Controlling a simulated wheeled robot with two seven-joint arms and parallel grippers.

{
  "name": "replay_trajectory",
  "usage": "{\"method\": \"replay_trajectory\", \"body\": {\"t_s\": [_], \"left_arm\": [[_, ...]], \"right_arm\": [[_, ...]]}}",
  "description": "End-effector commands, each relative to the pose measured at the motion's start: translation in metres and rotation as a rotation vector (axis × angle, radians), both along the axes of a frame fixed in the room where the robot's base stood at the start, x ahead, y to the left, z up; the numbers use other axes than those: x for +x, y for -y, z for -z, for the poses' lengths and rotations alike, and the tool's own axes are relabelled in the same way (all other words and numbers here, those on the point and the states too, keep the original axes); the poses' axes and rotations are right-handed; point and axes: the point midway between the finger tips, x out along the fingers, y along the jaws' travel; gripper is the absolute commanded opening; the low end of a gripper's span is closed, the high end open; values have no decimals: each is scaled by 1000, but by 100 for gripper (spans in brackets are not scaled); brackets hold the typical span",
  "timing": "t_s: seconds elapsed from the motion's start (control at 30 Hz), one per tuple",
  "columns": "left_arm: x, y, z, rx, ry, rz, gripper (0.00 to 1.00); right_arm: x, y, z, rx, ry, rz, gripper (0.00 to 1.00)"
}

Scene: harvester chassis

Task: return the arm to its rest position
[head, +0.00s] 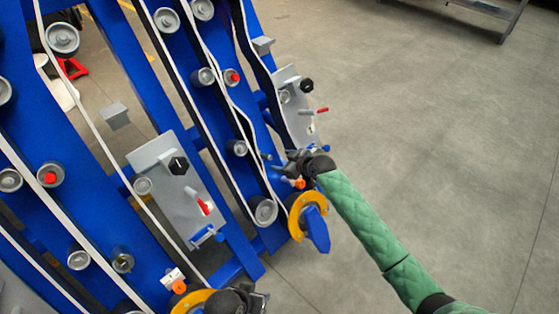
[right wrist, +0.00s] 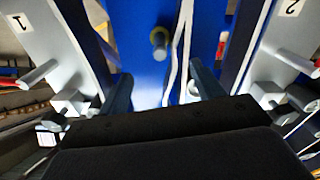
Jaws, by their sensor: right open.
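My right arm, in a green quilted sleeve (head: 365,218), reaches in from the lower right of the head view. Its dark right gripper (head: 283,161) is at the right edge of the blue chassis, beside a grey plate and above a yellow wheel. In the right wrist view the two fingers (right wrist: 160,95) stand apart with nothing held between them. Behind them are blue chassis and a white-edged belt. A dark part at the bottom edge of the head view (head: 240,300) looks like my left gripper, mostly cut off; its jaws cannot be made out.
The blue chassis (head: 130,60) fills the left, with belts, rollers and grey plates (head: 180,190). A yellow wheel with a blue bracket (head: 308,218) is just below the right gripper. Bare concrete floor (head: 430,110) lies open to the right. A metal rack (head: 490,12) stands far back.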

Motion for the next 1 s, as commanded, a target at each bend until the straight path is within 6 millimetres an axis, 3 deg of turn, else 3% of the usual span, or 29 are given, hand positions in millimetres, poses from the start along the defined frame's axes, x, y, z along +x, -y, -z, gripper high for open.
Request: {"method": "replay_trajectory", "body": {"t_s": [0.8, 1.0], "left_arm": [[3, -1, -6, -2, 13, -3, 36], [-7, -3, 0, 19, -45, 13, 36]], "right_arm": [[-1, 1, 0, 11, -12, 10, 66], [-13, 6, 18, -11, -162, 44, 66]]}}
